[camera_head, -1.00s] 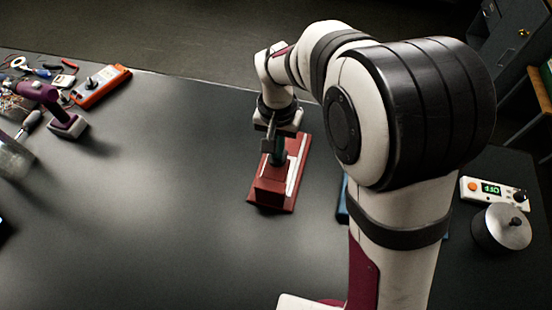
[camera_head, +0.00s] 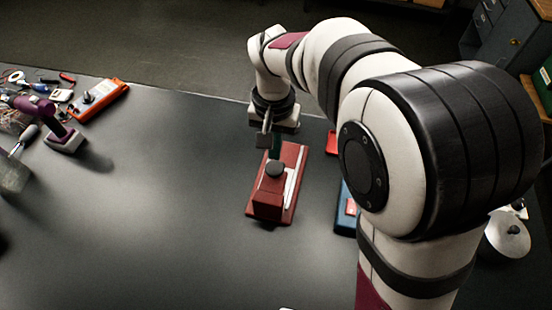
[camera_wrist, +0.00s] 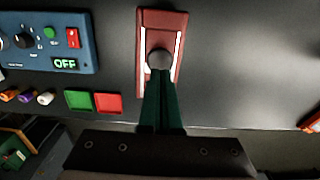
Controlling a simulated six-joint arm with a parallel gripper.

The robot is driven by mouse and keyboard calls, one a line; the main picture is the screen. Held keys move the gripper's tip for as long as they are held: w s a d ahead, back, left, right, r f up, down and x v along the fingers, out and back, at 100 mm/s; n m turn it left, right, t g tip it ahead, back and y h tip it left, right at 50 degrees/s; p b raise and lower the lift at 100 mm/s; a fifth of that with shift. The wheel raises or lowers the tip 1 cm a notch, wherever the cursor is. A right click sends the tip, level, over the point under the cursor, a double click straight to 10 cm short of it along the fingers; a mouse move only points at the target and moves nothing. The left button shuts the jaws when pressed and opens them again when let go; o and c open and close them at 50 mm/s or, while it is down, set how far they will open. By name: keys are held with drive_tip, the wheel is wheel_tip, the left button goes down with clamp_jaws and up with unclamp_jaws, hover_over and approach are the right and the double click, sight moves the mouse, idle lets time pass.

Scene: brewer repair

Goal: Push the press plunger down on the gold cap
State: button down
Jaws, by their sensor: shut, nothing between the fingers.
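The red press (camera_head: 268,205) stands on the table in the middle of the head view, and its base (camera_wrist: 146,22) shows in the wrist view. Its plunger has a round dark grey knob (camera_head: 275,168); the knob also shows in the wrist view (camera_wrist: 159,59). My gripper (camera_head: 274,152) is shut and empty, pointing down near the far side of the knob. In the wrist view its green fingers (camera_wrist: 161,84) lie together, with their tips close to the knob. I cannot tell whether they touch it. The gold cap cannot be made out in either view.
A blue control box (camera_wrist: 45,42) reading OFF stands beside the press, with green (camera_wrist: 78,99) and red (camera_wrist: 108,103) pads near it. A purple-handled tool (camera_head: 38,108) and an orange meter (camera_head: 98,100) are at left. A silver lid (camera_head: 508,235) is at right. The table's middle left is clear.

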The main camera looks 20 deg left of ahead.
wheel_tip(320, 180, up, 6)
idle(0.6)
idle(0.9)
drive_tip(key=s+d+r+m+y, duration=0.1)
drive_tip(key=s+d+m, duration=0.2)
drive_tip(key=s+d, duration=0.8)
drive_tip(key=s+d+f+m, duration=0.2)
drive_tip(key=s+d, duration=0.3)
drive_tip(key=s, duration=0.4)
drive_tip(key=shift+d+f+m+y, duration=0.3)
drive_tip(key=shift+f+y, duration=0.1)
drive_tip(key=shift+f, duration=0.35)
